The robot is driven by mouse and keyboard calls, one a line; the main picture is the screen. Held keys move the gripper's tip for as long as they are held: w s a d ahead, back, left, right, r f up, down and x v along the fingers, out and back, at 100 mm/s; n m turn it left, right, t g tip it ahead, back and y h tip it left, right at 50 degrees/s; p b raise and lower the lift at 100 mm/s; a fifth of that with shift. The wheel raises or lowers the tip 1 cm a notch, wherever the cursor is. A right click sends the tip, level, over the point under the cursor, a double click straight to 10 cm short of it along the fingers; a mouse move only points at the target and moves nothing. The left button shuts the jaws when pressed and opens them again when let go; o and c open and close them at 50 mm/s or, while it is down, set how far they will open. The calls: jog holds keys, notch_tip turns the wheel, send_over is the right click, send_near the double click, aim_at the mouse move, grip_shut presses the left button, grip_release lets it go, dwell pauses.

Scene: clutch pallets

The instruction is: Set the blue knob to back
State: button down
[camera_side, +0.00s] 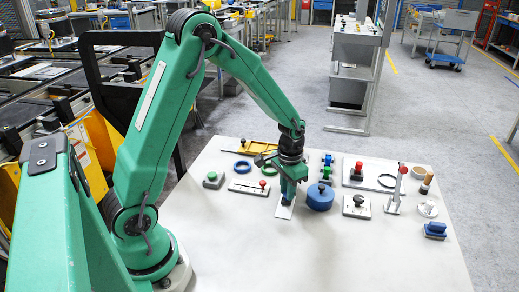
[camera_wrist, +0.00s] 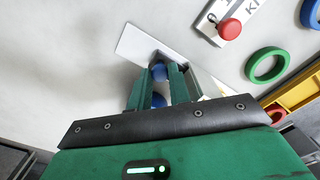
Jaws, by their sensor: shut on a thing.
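The blue knob (camera_wrist: 158,72) is between my gripper's two fingers in the wrist view, and blue shows on either side of the fingers' dark parts. It sits on a white plate (camera_wrist: 138,42), whose marks and far end are hidden by the fingers. My gripper (camera_wrist: 162,82) is shut on the knob. In the side view my gripper (camera_side: 287,200) points down at the white plate (camera_side: 283,212), and the knob is mostly hidden there. I cannot tell which position the knob is at.
A blue drum (camera_side: 320,198) with a dark top knob stands close to the right of my gripper. A red knob (camera_side: 263,184) on a white plate is close on the left. Green (camera_side: 268,171) and blue (camera_side: 242,168) rings lie behind. The front of the table is clear.

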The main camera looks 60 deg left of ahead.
jog(key=shift+s+d, duration=2.2)
jog(key=c, duration=1.6)
grip_release()
jog(key=shift+r, duration=0.1)
jog(key=shift+r, duration=3.85)
